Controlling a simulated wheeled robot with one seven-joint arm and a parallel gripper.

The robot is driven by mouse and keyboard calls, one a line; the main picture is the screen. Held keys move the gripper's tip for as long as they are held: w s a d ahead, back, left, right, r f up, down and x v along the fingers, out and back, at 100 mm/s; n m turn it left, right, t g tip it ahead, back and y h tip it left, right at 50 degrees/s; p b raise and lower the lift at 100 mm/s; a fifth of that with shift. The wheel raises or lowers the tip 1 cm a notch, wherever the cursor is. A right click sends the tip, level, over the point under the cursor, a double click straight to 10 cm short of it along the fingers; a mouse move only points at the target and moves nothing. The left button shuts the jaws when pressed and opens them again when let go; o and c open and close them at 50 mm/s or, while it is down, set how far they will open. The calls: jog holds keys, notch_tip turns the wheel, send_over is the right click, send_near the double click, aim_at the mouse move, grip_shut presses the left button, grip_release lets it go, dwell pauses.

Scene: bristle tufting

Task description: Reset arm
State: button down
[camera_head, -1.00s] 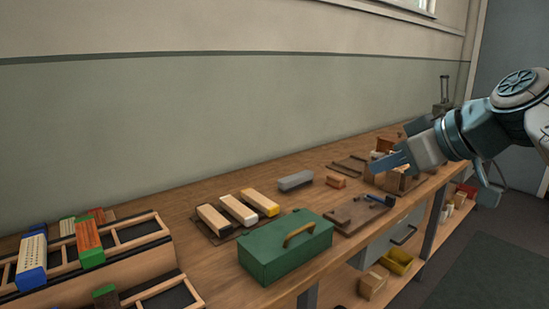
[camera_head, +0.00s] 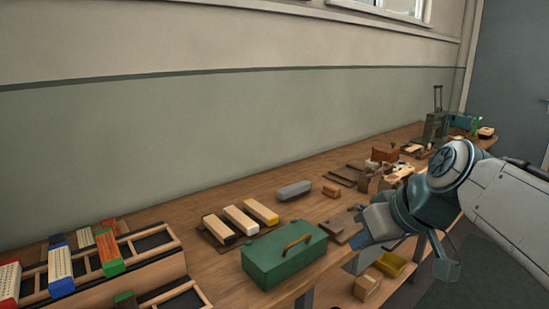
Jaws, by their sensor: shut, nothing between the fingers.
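My gripper (camera_head: 366,239) is at the right of the view, at the front edge of the wooden workbench (camera_head: 178,202), right of the green toolbox. Its blue fingers point down and left and are close together, with nothing seen between them. My arm comes in from the right edge. The gripper and wrist hide part of the bench front and the drawer below.
A green toolbox (camera_head: 285,262) with a tan handle stands at the bench front. Behind it are three brush blocks (camera_head: 240,220) and a grey block (camera_head: 294,190). A rack (camera_head: 150,263) with coloured blocks is at left. A yellow bin (camera_head: 391,264) sits on the lower shelf.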

jog(key=s+f+m+g+h+p, duration=0.3)
jog(key=s+f+p, duration=0.3)
jog(key=s+p, duration=0.3)
jog(key=shift+s+a+m+h+p, duration=0.15)
jog(key=shift+m+h+p, duration=0.2)
jog(key=shift+m+h, duration=0.35)
